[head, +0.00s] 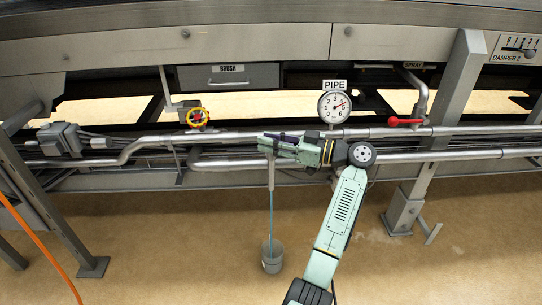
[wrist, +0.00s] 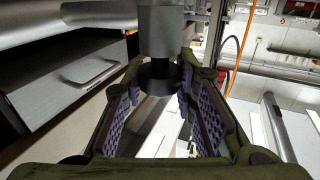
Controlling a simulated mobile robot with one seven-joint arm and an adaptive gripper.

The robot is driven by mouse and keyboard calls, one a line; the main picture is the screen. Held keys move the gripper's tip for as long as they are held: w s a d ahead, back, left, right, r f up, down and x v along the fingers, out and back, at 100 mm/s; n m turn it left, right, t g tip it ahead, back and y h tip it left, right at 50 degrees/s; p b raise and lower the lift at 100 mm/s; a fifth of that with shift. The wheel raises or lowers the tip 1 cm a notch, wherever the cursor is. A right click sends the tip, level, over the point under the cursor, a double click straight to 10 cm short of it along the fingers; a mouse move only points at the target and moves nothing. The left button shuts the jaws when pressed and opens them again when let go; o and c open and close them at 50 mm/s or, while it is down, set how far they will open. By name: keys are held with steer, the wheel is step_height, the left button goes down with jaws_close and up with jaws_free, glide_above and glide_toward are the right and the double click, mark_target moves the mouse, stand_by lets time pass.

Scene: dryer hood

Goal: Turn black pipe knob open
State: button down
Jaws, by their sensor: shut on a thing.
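The black pipe knob (wrist: 158,78) is a dark collar around a grey vertical pipe (wrist: 160,30) in the wrist view. My gripper (wrist: 160,88) has its purple ridged pads on either side of the knob and is shut on it. In the head view my gripper (head: 268,144) reaches left to the top of a short grey downpipe (head: 271,175), and hides the knob. A thin bluish stream (head: 270,215) runs from this downpipe into a grey bucket (head: 272,262) on the floor.
Horizontal pipes (head: 450,131) run behind my gripper. A drawer labelled BRUSH (head: 229,77) is above. Metal posts stand at both sides; the floor in front is mostly clear.

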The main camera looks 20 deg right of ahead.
steer(key=n+g+y+b, duration=0.1)
steer(key=g+b, duration=0.1)
steer(key=n+g+y+b, duration=0.1)
steer(key=g+b, duration=0.1)
steer(key=n+g+y+b, duration=0.1)
steer(key=n, duration=0.1)
steer(key=shift+f+g+b, duration=0.3)
steer(key=shift+g+b, duration=0.1)
steer(key=shift+r+n+g+y+b, duration=0.1)
steer(key=shift+n+g+y+b, duration=0.2)
steer(key=shift+n+g+b, duration=0.75)
steer(key=shift+r+g+b, duration=0.2)
steer(key=shift+g+b, duration=0.25)
steer(key=shift+b, duration=0.45)
steer(key=c, duration=1.3)
jaws_free()
step_height(320, 180, up, 10)
